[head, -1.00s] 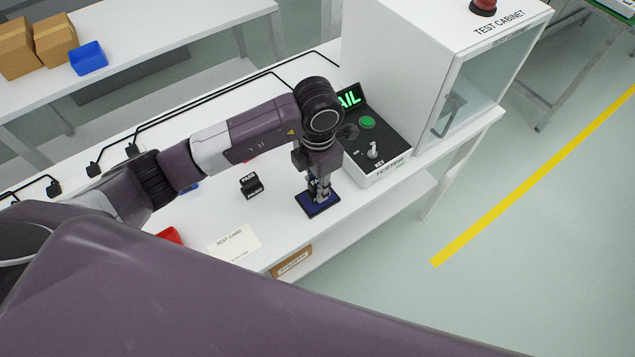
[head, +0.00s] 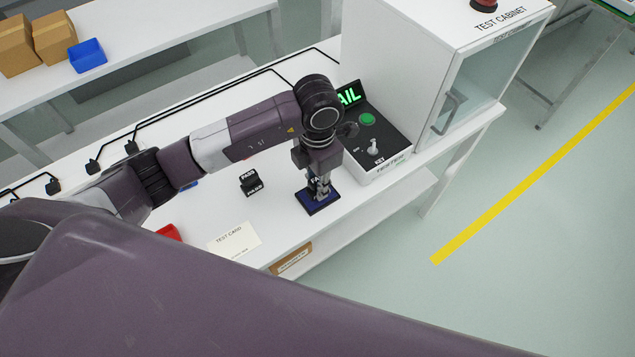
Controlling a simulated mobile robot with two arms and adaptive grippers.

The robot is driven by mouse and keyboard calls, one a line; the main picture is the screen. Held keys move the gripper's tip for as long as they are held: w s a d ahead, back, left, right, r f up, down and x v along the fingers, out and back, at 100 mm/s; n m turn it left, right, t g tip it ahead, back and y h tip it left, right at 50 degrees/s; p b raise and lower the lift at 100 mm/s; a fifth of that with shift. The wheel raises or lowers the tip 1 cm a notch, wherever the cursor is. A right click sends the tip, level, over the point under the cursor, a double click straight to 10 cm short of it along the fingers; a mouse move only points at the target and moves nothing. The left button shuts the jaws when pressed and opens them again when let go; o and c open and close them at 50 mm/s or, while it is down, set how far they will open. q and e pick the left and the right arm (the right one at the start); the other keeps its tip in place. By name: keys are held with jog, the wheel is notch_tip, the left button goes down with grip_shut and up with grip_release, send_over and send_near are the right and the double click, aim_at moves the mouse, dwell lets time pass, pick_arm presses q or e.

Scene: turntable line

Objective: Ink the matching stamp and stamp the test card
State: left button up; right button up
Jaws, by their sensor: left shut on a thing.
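My left gripper (head: 321,190) points down over the dark blue ink pad (head: 314,204) and is shut on a stamp. The held stamp (head: 313,181) carries a label partly hidden by the fingers, with "FA" showing. It is at the pad; I cannot tell whether it presses on it. The black PASS stamp (head: 250,182) stands on the table left of the pad. The white test card (head: 235,239) lies flat near the table's front edge. The tester (head: 385,155) has a partly hidden screen (head: 350,96) with green letters "AIL" showing. My right gripper is not in view.
The test cabinet (head: 395,60) with a glass door stands at the back right. A red bin (head: 170,232) is partly hidden behind my arm. Black cables run along the table's back edge. The table (head: 215,205) is clear between the card and the PASS stamp.

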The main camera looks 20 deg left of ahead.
pick_arm(q)
jog(key=shift+f, duration=0.35)
jog(key=shift+b, duration=0.45)
dwell(1.1)
jog(key=shift+r+p, duration=1.85)
jog(key=shift+r, duration=1)
jog(key=shift+r+p, duration=0.35)
jog(key=shift+r, duration=0.3)
